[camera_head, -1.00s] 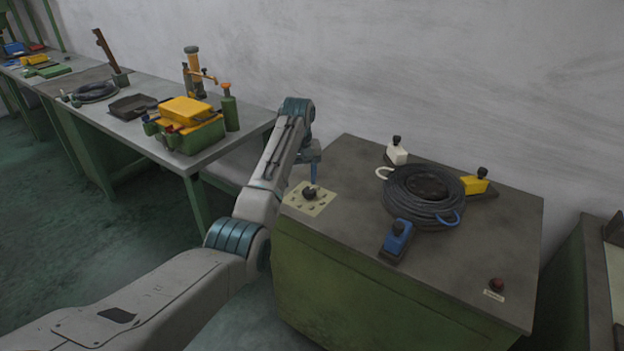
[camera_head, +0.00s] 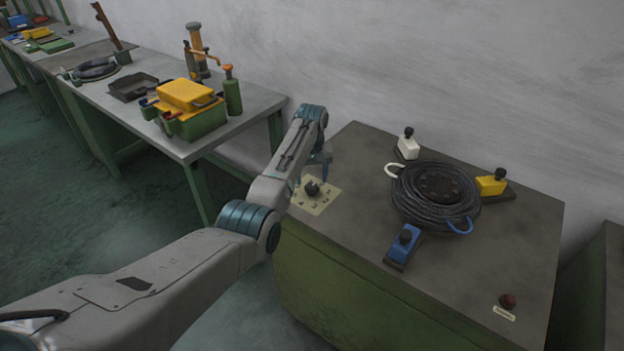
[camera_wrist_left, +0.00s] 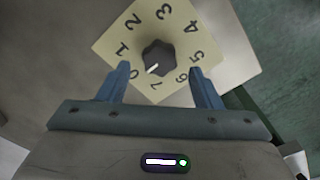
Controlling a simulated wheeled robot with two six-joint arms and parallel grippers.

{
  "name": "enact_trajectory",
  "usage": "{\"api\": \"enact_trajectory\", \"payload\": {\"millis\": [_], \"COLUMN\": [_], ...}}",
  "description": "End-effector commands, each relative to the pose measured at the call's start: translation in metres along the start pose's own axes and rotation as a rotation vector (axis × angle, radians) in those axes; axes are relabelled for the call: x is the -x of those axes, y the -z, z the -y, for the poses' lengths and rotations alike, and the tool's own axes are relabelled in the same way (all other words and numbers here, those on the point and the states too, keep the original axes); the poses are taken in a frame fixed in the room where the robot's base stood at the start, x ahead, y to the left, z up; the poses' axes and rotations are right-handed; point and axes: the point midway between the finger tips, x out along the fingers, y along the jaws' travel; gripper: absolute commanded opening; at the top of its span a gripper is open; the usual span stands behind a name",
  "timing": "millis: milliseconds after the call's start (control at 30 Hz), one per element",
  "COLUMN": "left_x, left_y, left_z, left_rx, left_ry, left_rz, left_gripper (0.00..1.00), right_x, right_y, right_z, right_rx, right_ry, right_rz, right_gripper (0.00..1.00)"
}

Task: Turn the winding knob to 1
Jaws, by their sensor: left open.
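The winding knob (camera_head: 312,188) is a dark, lobed knob on a pale numbered plate (camera_head: 321,207) at the near left corner of the machine top. In the left wrist view the knob (camera_wrist_left: 158,57) has a white pointer mark that points down-left, between the 0 and the 7. The 1 is on its left, above the 0. My left gripper (camera_wrist_left: 160,70) is open, with one blue finger on each side just below the knob in that view. In the head view the gripper (camera_head: 311,176) is right over the knob and partly hidden by my arm. Contact cannot be told.
A black cable coil (camera_head: 436,196) lies on the machine among white (camera_head: 408,148), yellow (camera_head: 491,185) and blue (camera_head: 402,246) clamps. A red button (camera_head: 508,301) is at the near right corner. A bench with a yellow-green toolbox (camera_head: 187,108) stands left.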

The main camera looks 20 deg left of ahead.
Motion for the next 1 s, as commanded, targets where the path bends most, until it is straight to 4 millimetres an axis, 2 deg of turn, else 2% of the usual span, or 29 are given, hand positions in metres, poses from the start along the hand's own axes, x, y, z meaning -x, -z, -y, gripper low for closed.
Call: {"api": "enact_trajectory", "payload": {"millis": [100, 267, 533, 567, 700, 800, 1000], "left_x": [-0.015, -0.026, -0.029, -0.029, -0.028, -0.028, -0.028], "left_y": [0.000, 0.000, 0.000, 0.000, 0.000, 0.000, 0.000], "left_z": [0.000, 0.000, 0.000, 0.000, 0.000, 0.000, 0.000], "left_rx": [0.000, 0.000, 0.000, 0.000, 0.000, 0.000, -0.012], "left_ry": [0.001, 0.000, 0.000, 0.000, 0.000, 0.000, 0.000], "left_rz": [0.001, -0.001, -0.001, -0.001, -0.001, -0.001, -0.001], "left_gripper": [0.59, 0.59, 0.59, 0.57, 0.29, 0.14, 0.14], "right_x": [0.002, 0.003, 0.003, 0.003, 0.003, 0.003, 0.004], "right_y": [0.010, 0.022, 0.017, 0.016, 0.013, 0.013, 0.013], "right_z": [-0.001, -0.001, -0.004, -0.004, -0.005, -0.005, -0.005], "right_rx": [-0.001, -0.001, 0.000, 0.001, 0.001, 0.001, 0.001], "right_ry": [0.000, -0.001, -0.004, -0.004, -0.005, -0.005, -0.005], "right_rz": [-0.012, -0.028, -0.022, -0.020, -0.017, -0.017, -0.016], "right_gripper": [0.36, 0.36, 0.36, 0.36, 0.36, 0.36, 0.36]}}
